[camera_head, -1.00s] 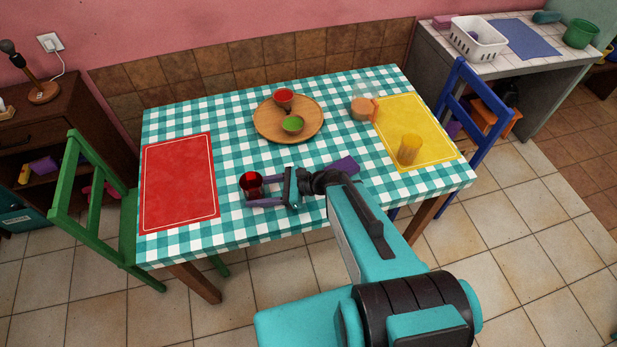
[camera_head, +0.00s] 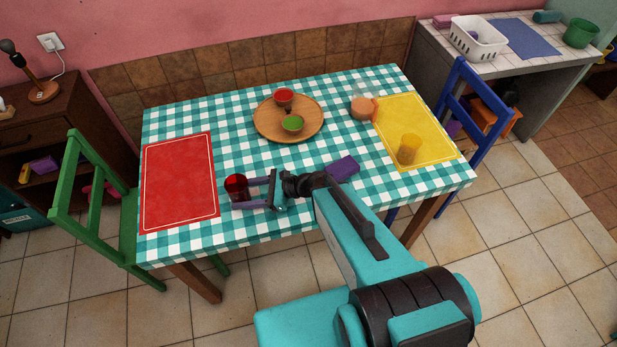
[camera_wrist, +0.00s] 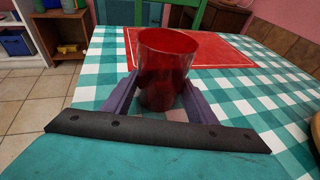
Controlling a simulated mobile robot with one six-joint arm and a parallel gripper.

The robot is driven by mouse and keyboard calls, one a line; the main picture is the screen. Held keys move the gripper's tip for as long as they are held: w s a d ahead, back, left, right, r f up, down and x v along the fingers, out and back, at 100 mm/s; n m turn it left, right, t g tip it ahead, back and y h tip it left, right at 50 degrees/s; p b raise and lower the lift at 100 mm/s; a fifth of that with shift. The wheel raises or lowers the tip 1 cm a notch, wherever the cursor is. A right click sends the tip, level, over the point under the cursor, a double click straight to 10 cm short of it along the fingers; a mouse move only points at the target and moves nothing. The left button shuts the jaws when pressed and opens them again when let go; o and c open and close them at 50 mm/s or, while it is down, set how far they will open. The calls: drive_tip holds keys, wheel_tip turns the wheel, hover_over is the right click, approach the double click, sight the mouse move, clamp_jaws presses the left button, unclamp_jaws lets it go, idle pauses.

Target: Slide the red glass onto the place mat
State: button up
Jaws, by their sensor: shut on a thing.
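The red glass (camera_head: 236,187) stands upright on the checked tablecloth, a little right of the red place mat (camera_head: 180,183). My gripper (camera_head: 247,193) is shut on the glass, its purple fingers on either side of it. In the wrist view the red glass (camera_wrist: 165,68) stands between the fingers, with the red place mat (camera_wrist: 225,50) just beyond it. A gap of checked cloth lies between glass and mat. A yellow place mat (camera_head: 432,115) lies at the right of the table with a yellow glass (camera_head: 409,149) on it.
A pitcher (camera_head: 363,105) stands near the yellow mat. A purple item (camera_head: 343,168) lies behind my arm. A green chair (camera_head: 100,205) stands at the left. The red mat is bare.

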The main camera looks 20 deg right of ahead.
sight(197, 209)
drive_tip(key=shift+w+a+b, duration=0.2)
drive_tip(key=shift+a+b, duration=0.2)
drive_tip(key=shift+a, duration=2.25)
drive_tip(key=shift+w+a+b, duration=0.15)
drive_tip(key=shift+a+b, duration=0.2)
drive_tip(key=shift+a, duration=2.3)
drive_tip(key=shift+w+a+b, duration=0.2)
drive_tip(key=shift+a+b, duration=0.2)
drive_tip(key=shift+a, duration=2.25)
drive_tip(key=o, duration=0.9)
